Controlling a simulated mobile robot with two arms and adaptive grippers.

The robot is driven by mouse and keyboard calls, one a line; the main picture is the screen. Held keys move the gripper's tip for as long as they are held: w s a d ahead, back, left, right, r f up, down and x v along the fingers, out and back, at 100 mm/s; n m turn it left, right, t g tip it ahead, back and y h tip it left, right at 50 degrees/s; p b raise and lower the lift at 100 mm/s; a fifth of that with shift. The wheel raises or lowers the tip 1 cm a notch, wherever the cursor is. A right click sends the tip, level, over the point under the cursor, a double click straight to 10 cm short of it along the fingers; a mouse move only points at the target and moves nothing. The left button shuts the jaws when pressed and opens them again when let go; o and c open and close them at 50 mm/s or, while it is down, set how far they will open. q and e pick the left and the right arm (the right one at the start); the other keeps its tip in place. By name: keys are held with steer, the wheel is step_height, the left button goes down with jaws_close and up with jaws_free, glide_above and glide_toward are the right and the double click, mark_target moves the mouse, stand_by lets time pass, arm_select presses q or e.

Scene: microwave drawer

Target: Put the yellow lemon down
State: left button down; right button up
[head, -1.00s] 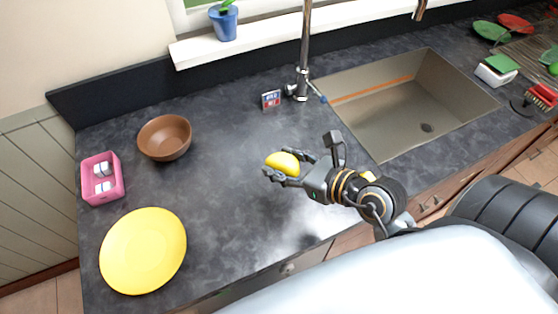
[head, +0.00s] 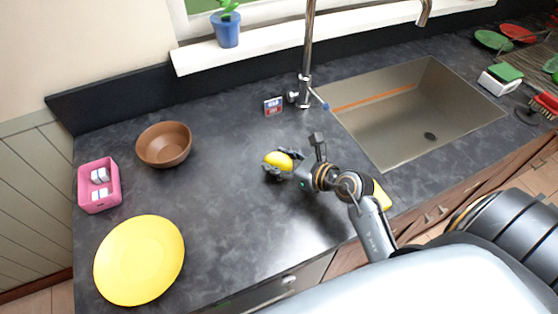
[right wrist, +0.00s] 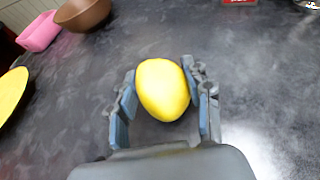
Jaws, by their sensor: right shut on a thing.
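The yellow lemon (head: 278,160) is between the fingers of my right gripper (head: 279,167), over the dark countertop (head: 225,215) left of the sink. In the right wrist view the lemon (right wrist: 163,89) sits between the two finger pads of the gripper (right wrist: 166,95), which is shut on it. Whether the lemon touches the counter cannot be told for sure; it looks at or close to the surface. My left gripper is not in view.
A brown bowl (head: 164,145), a pink container (head: 98,186) and a yellow plate (head: 140,260) stand on the left. A small box (head: 272,106) stands near the faucet (head: 305,70). The sink (head: 400,115) is to the right. The counter around the lemon is clear.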

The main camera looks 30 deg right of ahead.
steer(key=shift+f, duration=0.4)
steer(key=shift+f, duration=0.15)
steer(key=o, duration=1.3)
